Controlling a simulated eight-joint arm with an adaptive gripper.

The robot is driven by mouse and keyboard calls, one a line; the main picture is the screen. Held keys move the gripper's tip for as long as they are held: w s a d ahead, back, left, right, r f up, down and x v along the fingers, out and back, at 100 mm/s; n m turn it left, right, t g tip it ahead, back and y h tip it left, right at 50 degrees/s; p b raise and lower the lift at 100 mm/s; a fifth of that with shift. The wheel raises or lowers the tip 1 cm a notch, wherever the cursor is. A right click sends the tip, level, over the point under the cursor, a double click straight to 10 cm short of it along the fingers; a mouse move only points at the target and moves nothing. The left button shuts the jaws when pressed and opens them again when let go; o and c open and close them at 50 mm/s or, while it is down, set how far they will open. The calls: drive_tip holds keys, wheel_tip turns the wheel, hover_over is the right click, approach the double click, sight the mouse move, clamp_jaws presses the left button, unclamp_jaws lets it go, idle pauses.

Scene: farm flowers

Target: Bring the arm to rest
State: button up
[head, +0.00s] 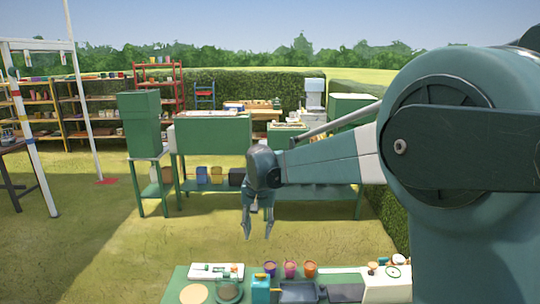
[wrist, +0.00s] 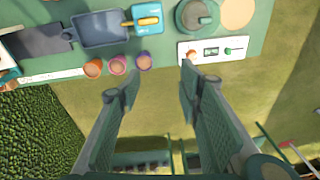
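My gripper (head: 258,228) hangs from the outstretched arm, pointing down, above and just beyond the far edge of the green work table (head: 178,288). In the wrist view the two fingers of my gripper (wrist: 157,88) are spread wide apart. Nothing is between them; only grass shows in the gap. My gripper touches nothing that I can see.
Behind stand green benches (head: 213,134), shelves (head: 98,107) and a white post frame (head: 33,140). Open grass (head: 90,240) lies left.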

drive_tip(key=s+d+r+t, duration=0.1)
drive_tip(key=s+d+r, duration=0.4)
drive_tip(key=s+d, duration=0.45)
drive_tip(key=s+d+r+t, duration=0.2)
drive_tip(key=s+d+r, duration=0.2)
drive_tip(key=s+d, duration=0.55)
drive_tip(key=s+d+f+t, duration=0.1)
drive_tip(key=s+d+f, duration=0.2)
drive_tip(key=s, duration=0.7)
drive_tip(key=s+d+f+n+t, duration=0.1)
drive_tip(key=s+d+f, duration=0.2)
drive_tip(key=s, duration=0.7)
drive_tip(key=shift+s+d+n+t, duration=0.2)
drive_tip(key=shift+d+n+t, duration=0.1)
drive_tip(key=shift+d, duration=0.4)
